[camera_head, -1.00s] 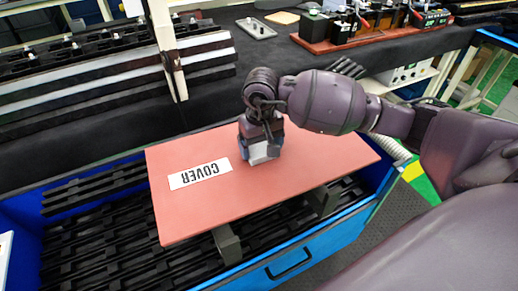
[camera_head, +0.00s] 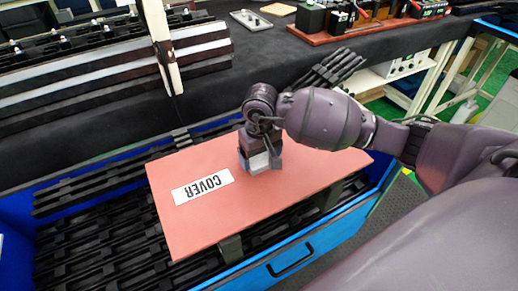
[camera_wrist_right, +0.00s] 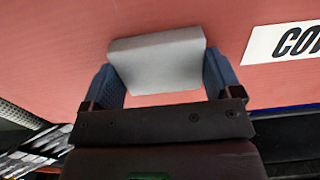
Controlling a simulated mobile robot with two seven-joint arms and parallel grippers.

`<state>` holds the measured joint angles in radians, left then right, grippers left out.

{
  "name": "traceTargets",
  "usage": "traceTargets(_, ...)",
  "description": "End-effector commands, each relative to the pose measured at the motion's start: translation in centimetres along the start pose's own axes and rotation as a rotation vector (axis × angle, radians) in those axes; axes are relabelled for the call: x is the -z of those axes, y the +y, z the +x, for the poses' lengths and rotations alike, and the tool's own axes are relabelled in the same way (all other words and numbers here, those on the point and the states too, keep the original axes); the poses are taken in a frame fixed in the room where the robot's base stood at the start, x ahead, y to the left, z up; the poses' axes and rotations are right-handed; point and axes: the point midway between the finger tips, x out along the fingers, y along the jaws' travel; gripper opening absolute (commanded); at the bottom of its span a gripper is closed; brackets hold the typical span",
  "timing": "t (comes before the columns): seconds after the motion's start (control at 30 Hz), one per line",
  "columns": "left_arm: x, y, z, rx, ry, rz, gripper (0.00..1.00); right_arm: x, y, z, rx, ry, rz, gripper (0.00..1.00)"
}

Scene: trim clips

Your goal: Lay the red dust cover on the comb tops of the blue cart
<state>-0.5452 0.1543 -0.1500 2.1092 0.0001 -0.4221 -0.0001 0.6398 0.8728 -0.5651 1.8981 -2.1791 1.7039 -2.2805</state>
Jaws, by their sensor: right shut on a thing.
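The red dust cover (camera_head: 215,225) is a flat board with a white label reading COVER. It lies roughly level over the blue cart (camera_head: 305,250), above the black comb tops (camera_head: 90,245). I cannot tell whether it touches them. Grey blocks (camera_head: 231,248) show under its near edge. My right gripper (camera_head: 262,160) is over the middle of the cover, shut on its light grey grip (camera_wrist_right: 157,62), which sits between the two blue fingers in the right wrist view. The cover hides the combs beneath it. My left gripper is not in view.
A black bench (camera_head: 240,85) runs behind the cart, with dark strip racks (camera_head: 90,75) at left and a red-brown tray (camera_head: 375,32) of parts at back right. Several black bars (camera_head: 330,70) lie beyond my right arm. The cart's blue walls surround the combs.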

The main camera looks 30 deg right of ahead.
Motion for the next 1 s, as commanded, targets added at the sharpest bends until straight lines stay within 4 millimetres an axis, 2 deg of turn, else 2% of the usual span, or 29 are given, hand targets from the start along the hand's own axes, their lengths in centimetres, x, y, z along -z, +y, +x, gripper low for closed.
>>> traceTargets(1.0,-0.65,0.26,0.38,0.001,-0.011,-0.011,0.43,0.04,0.0,1.2,0.0,0.002,0.0,0.52)
